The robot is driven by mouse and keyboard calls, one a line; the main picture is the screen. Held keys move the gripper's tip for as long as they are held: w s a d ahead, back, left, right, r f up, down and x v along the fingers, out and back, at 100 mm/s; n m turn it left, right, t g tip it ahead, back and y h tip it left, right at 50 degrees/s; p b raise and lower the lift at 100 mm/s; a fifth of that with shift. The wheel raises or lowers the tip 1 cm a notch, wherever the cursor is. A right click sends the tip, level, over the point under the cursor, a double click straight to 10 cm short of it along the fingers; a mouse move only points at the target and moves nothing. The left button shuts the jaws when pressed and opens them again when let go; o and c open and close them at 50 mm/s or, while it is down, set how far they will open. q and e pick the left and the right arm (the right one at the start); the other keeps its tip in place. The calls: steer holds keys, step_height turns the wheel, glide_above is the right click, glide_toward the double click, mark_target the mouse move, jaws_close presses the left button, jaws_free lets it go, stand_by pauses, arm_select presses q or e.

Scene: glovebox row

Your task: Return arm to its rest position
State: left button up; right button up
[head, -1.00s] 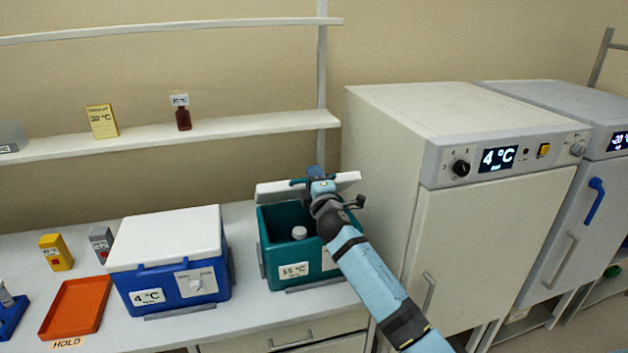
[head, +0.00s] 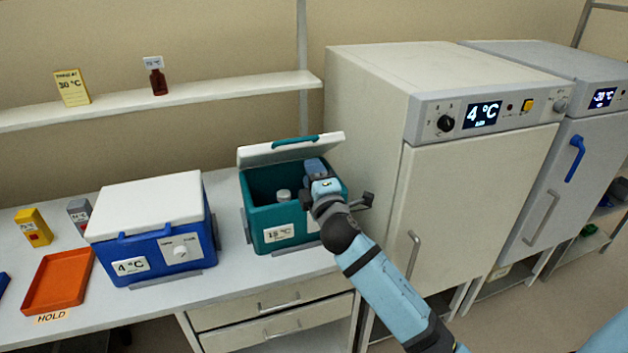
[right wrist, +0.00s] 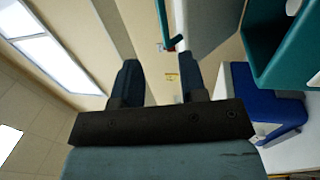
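My right gripper (head: 314,168) is at the right side of the teal 15 °C box (head: 262,218), in front of the raised lid (head: 262,154). In the right wrist view its two fingers (right wrist: 158,80) are apart with nothing between them. The lid's teal handle (right wrist: 166,25) and pale underside or edge show close by the right-hand finger there; I cannot tell whether they touch. The lid stands tilted open at the back of the box. A white-capped container (head: 284,196) is inside the box. My left gripper is not in view.
A closed blue 4 °C box (head: 165,250) stands left of the teal box. An orange tray (head: 58,282) lies further left. A tall 4 °C cabinet (head: 470,190) stands close on the right. A shelf (head: 220,96) runs above. Drawers (head: 270,305) are below the counter.

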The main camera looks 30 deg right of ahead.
steer(key=shift+s+a, duration=0.1)
steer(key=shift+s, duration=0.25)
